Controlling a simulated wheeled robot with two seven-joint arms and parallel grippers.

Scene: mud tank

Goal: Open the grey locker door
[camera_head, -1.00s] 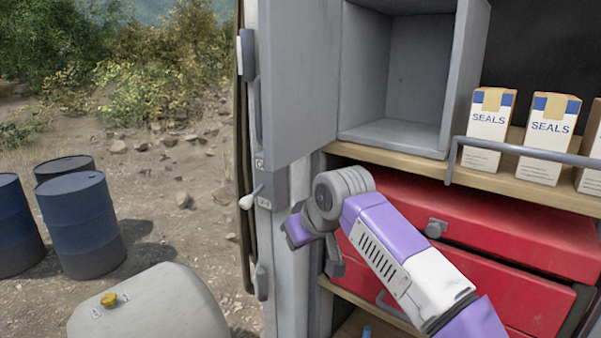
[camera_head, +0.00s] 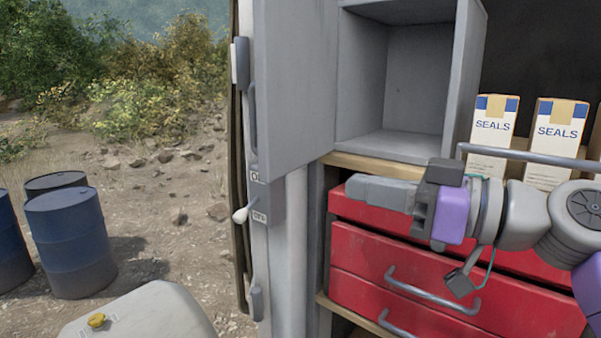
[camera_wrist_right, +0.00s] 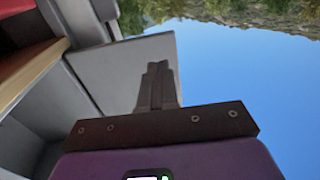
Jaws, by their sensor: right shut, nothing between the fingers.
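The grey locker (camera_head: 405,85) is at the top middle of the head view, and its inside shows empty. Its grey door (camera_head: 295,75) stands swung open to the left of the opening. A vertical grey handle (camera_head: 252,115) shows by the door's left edge; I cannot tell if it belongs to the door. My right gripper (camera_head: 362,190) is shut and empty, pointing left, below the locker and in front of the red drawers. In the right wrist view its closed fingers (camera_wrist_right: 157,85) show against a grey panel (camera_wrist_right: 125,65), likely the door. My left gripper is not in view.
Red drawers (camera_head: 400,268) with grey handles sit under a wooden shelf edge. A rail (camera_head: 535,157) runs before boxes marked SEALS (camera_head: 492,130). A post with a white-knobbed lever (camera_head: 241,215) stands left. Blue drums (camera_head: 70,240) and a pale tank (camera_head: 140,318) are outside.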

